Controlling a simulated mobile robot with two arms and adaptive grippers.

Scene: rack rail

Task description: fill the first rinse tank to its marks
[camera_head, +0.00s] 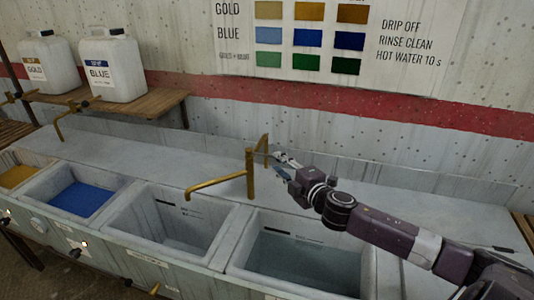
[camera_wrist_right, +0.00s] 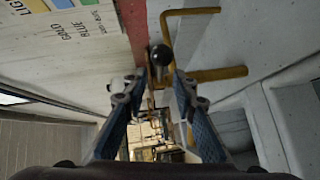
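The first rinse tank (camera_head: 128,222), a grey basin right of the blue vat, has short dark marks on its inside back wall; its bottom looks bare grey, and no water surface is clear. A brass tap (camera_head: 250,178) stands behind the tanks with its spout (camera_head: 212,184) turned left over this tank; no stream shows. My right gripper (camera_head: 278,160) is at the tap's upper part. In the right wrist view the gripper (camera_wrist_right: 158,88) is open, with a dark round knob (camera_wrist_right: 160,55) ahead between its fingertips; contact cannot be told. My left gripper is out of view.
A second rinse tank (camera_head: 300,262) to the right looks darker, perhaps holding water. The blue vat (camera_head: 82,198) and gold vat (camera_head: 17,176) are at left. Jugs labelled GOLD (camera_head: 48,62) and BLUE (camera_head: 112,66) stand on a wooden shelf. A wall chart (camera_head: 365,15) hangs behind.

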